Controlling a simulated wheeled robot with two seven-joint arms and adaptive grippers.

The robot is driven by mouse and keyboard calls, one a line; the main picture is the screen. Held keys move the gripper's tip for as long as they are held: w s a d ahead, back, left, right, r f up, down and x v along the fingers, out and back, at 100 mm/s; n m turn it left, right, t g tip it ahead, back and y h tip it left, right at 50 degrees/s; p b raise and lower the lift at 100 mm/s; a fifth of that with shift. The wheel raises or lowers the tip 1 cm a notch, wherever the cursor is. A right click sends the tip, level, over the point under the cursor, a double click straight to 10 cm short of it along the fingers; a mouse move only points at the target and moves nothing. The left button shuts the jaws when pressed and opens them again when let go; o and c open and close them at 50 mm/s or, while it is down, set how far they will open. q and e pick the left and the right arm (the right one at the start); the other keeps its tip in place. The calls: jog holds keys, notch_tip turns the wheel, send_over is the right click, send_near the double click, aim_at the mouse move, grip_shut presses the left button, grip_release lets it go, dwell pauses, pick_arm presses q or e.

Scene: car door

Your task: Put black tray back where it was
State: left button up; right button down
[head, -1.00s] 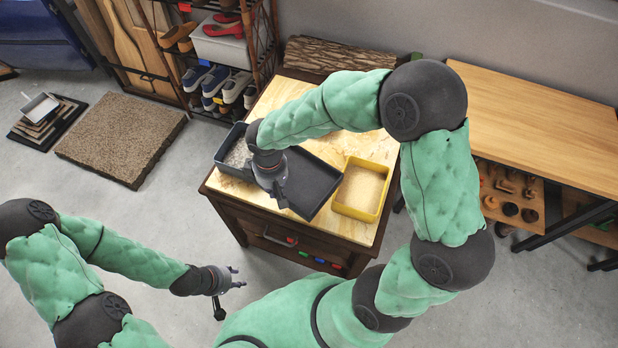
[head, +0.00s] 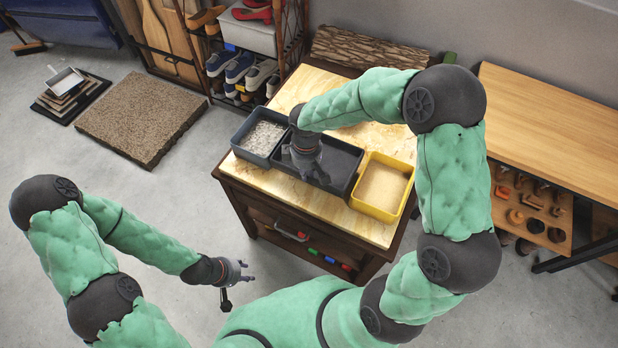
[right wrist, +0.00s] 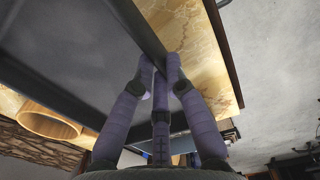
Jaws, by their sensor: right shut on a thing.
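The black tray (head: 342,162) sits on the wooden cabinet top, between a dark bin of grey gravel (head: 261,138) on its left and a yellow bin of sand (head: 382,187) on its right. My right gripper (head: 312,176) is over the tray's front left part and hides some of it. In the right wrist view the fingers (right wrist: 160,65) are shut on the rim of the tray (right wrist: 70,60). I cannot tell whether the tray rests fully on the top. My left gripper (head: 240,280) is empty, its fingers apart, low in front of the cabinet.
The cabinet top (head: 330,210) is bare along its front edge. A bark-covered log (head: 367,48) lies behind it. A shoe rack (head: 243,65) stands at the back left, a wooden table (head: 550,120) at the right.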

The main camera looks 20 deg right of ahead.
jog(key=shift+w+d+f+b, duration=0.2)
jog(key=shift+w+d+f, duration=0.1)
jog(key=shift+f, duration=0.2)
jog(key=shift+w+d+f+b, duration=0.15)
jog(key=shift+w+d+f, duration=0.15)
jog(key=shift+f, duration=0.15)
jog(key=shift+f+b, duration=0.8)
jog(key=shift+f, duration=0.75)
jog(key=shift+f, duration=0.2)
jog(key=c, duration=1.3)
grip_release()
jog(key=shift+o, duration=0.2)
notch_tip(320, 180, up, 12)
jog(key=p, duration=0.4)
jog(key=shift+r+p, duration=0.2)
jog(key=shift+p, duration=0.15)
